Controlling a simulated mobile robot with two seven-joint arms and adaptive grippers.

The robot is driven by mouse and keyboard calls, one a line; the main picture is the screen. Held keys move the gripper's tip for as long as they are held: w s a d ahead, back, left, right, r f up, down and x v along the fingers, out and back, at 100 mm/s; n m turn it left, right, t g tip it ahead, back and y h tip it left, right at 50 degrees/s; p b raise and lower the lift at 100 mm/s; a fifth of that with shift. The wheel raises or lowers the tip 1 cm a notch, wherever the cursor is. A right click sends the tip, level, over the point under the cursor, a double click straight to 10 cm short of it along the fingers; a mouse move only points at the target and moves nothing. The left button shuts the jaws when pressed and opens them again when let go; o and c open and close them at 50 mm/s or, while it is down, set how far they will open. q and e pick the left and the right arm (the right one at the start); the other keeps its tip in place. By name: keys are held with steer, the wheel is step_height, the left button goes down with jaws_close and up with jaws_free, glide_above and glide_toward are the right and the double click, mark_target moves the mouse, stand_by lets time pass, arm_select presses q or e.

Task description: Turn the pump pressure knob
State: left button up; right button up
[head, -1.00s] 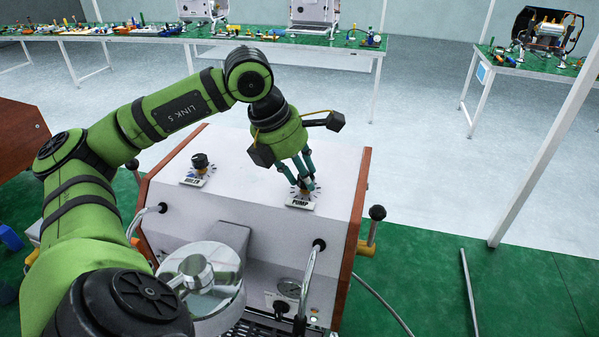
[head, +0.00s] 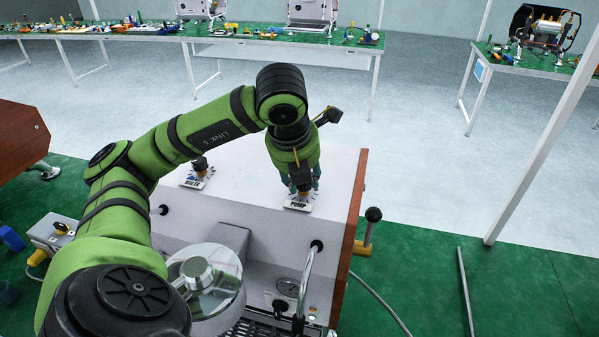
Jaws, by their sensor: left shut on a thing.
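The pump pressure knob (head: 303,194) stands on the top of the espresso machine (head: 235,205), at its label "PUMP" (head: 298,206). Only the lower, brass-coloured part of the knob shows; the rest is hidden by the fingers. My left gripper (head: 303,183) points down over it and is shut on the knob. My right gripper is not in view.
A second knob (head: 199,164) with its own label stands to the left on the machine top, partly behind my left arm. A steam lever with a black ball (head: 373,214) sticks out at the right. A steel jug-like part (head: 205,275) is in front. Tables with parts stand far back.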

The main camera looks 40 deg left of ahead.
arm_select(q)
steer(key=shift+w+r+n, duration=0.15)
steer(key=shift+r+n, duration=0.1)
steer(key=shift+n, duration=0.25)
steer(key=o, duration=1)
steer(key=shift+o, duration=0.5)
steer(key=shift+w+f, duration=0.2)
steer(key=v, duration=1.2)
steer(key=shift+d, duration=0.25)
